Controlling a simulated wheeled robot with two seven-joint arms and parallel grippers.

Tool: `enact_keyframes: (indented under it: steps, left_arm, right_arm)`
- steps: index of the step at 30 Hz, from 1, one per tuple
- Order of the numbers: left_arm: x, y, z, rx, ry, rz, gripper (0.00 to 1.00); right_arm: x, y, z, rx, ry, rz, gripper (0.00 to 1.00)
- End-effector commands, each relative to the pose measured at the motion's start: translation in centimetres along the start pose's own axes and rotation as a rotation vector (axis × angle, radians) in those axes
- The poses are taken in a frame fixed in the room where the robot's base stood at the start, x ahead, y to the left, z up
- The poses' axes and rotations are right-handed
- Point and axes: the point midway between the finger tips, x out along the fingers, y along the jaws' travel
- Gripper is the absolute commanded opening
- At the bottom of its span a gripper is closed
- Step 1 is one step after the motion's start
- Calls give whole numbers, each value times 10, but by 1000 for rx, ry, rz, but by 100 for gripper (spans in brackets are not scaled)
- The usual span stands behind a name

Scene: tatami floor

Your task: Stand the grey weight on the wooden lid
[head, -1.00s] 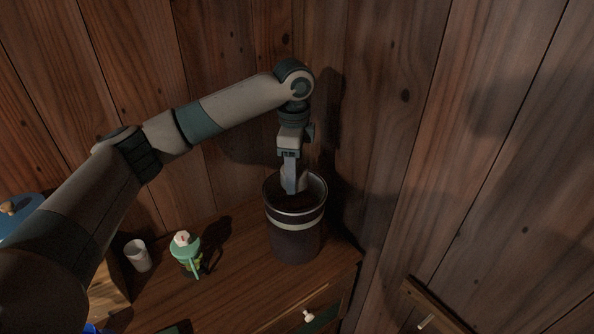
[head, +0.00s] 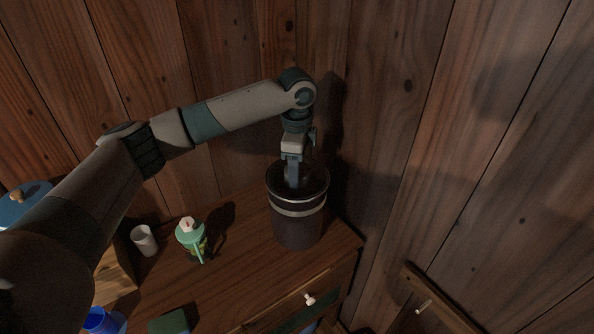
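A dark round tub (head: 298,222) with a pale band and a metal rim stands at the back right of the wooden cabinet. My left gripper (head: 292,174) points straight down into the tub's mouth. Its fingertips are below the rim and in shadow, so I cannot tell whether they are open or shut, or on what. The inside of the tub is dark; I cannot make out the wooden lid or the grey weight there. My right gripper is out of view.
A blue cup (head: 100,321) is at the lower left, a dark green block (head: 170,323) at the front. Wooden walls close in behind and right of the tub.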

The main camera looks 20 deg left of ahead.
Motion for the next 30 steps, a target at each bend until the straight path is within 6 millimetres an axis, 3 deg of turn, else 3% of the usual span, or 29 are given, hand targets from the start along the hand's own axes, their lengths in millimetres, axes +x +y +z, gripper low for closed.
enact_keyframes:
  steps: [7,8,9,23,30]
  left_arm:
    - [3,-1,0,-1,2,-2,0]
    - [5,0,0,-1,0,1,58]
    - [5,0,0,0,0,0,67]
    - [1,0,0,1,0,-1,69]
    - [-22,-1,-1,0,2,-3,69]
  right_arm:
    - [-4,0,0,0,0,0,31]
    - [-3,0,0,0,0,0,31]
    - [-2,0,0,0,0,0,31]
    - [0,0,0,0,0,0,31]
    - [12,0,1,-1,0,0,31]
